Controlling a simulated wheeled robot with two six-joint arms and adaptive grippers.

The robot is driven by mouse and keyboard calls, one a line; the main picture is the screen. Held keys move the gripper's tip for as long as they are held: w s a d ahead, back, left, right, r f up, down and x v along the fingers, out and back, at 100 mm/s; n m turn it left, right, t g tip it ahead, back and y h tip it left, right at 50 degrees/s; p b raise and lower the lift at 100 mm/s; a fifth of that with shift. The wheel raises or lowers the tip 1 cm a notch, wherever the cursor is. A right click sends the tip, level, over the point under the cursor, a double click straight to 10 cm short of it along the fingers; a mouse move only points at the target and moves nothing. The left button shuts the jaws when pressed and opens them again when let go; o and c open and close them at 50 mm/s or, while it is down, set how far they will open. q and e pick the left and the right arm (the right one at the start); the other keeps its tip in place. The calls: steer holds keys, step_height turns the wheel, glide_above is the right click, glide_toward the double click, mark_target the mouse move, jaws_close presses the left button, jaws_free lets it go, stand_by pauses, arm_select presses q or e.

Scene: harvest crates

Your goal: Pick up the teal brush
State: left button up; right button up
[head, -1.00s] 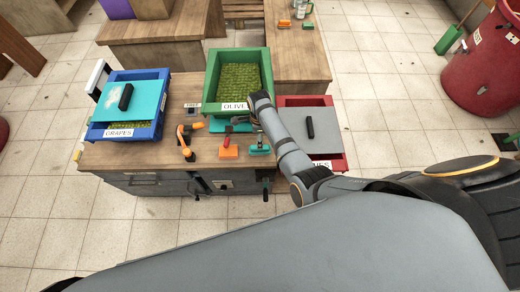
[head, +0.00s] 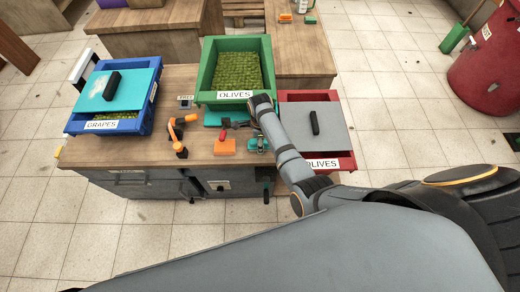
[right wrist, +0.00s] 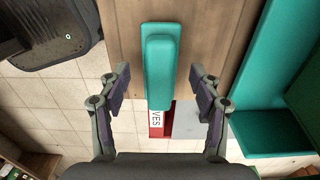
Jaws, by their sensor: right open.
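The teal brush (head: 256,145) lies on the wooden table near its front edge, below the green crate and right of an orange block. In the right wrist view the teal brush (right wrist: 160,65) runs lengthwise down the middle, between the two fingers. My right gripper (right wrist: 160,88) is open, with one finger on each side of the brush and gaps on both sides. In the head view my right gripper (head: 246,127) is close to the brush and partly hidden by my own arm. My left gripper is not in view.
An orange block (head: 225,147) with a red-handled item and an orange-black tool (head: 180,133) lie to the left. A green crate (head: 268,70) stands behind, a lidded red crate (head: 348,162) to the right, and a blue crate (head: 75,124) at left.

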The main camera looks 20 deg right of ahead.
steer(key=shift+f, duration=0.25)
steer(key=c, duration=1.3)
steer(key=shift+o, duration=0.2)
